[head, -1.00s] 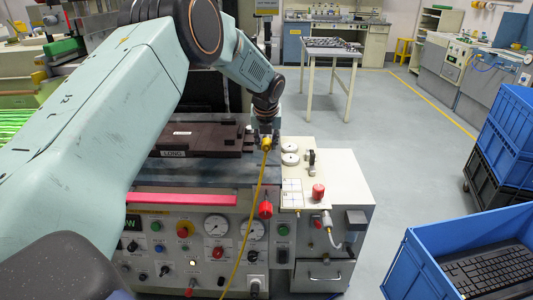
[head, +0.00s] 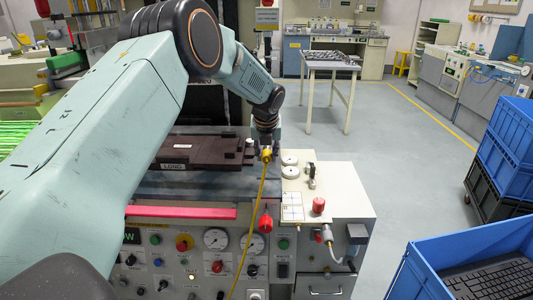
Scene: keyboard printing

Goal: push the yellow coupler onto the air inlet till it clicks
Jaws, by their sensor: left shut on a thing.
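The yellow coupler (head: 266,155) is at the end of a yellow air hose (head: 253,210), which hangs down the front of the machine. I cannot tell for sure which fitting is the air inlet. A metal fitting with a short pale hose (head: 329,240) is at the machine's right front, apart from the coupler. My right gripper is not in view.
A dark plate marked LONG (head: 200,150) lies on the machine top left of my gripper. The front panel (head: 180,265) carries knobs, gauges and a red bar (head: 180,212). A blue crate (head: 410,270) with a keyboard (head: 490,280) stands at the right. Floor between is clear.

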